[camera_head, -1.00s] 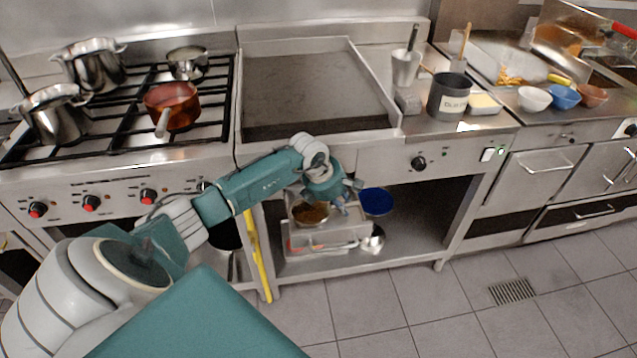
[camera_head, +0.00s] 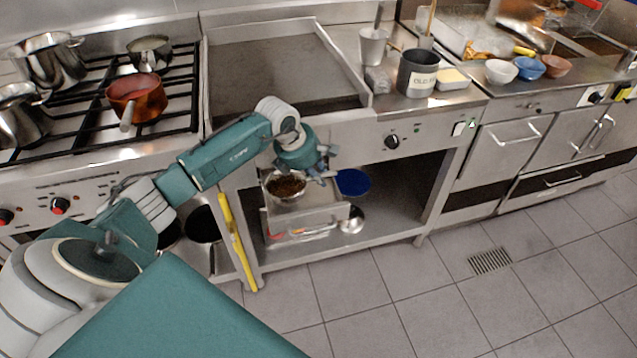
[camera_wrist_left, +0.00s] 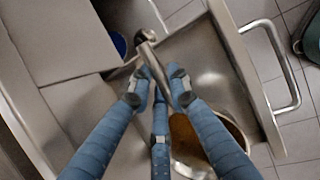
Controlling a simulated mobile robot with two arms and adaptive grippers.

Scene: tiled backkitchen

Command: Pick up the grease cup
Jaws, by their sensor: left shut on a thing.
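The grease cup (camera_head: 286,188) is a round metal cup with brown contents, over a steel box on the shelf under the griddle. In the left wrist view the cup (camera_wrist_left: 238,135) shows at the lower right, partly hidden behind a blue finger. A metal handle (camera_wrist_left: 148,50) runs between the fingertips, seemingly the cup's. My left gripper (camera_wrist_left: 158,88) is shut on this handle. In the head view the left gripper (camera_head: 318,174) is beside the cup, its fingertips small and partly hidden. I cannot tell whether the cup is lifted clear. My right gripper is not in view.
The steel box (camera_head: 315,218) has a bar handle at its front. A blue bowl (camera_head: 352,183) and a small metal bowl (camera_head: 352,220) stand to the right on the shelf. The griddle (camera_head: 285,75) is above; a yellow bar (camera_head: 232,235) is at left.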

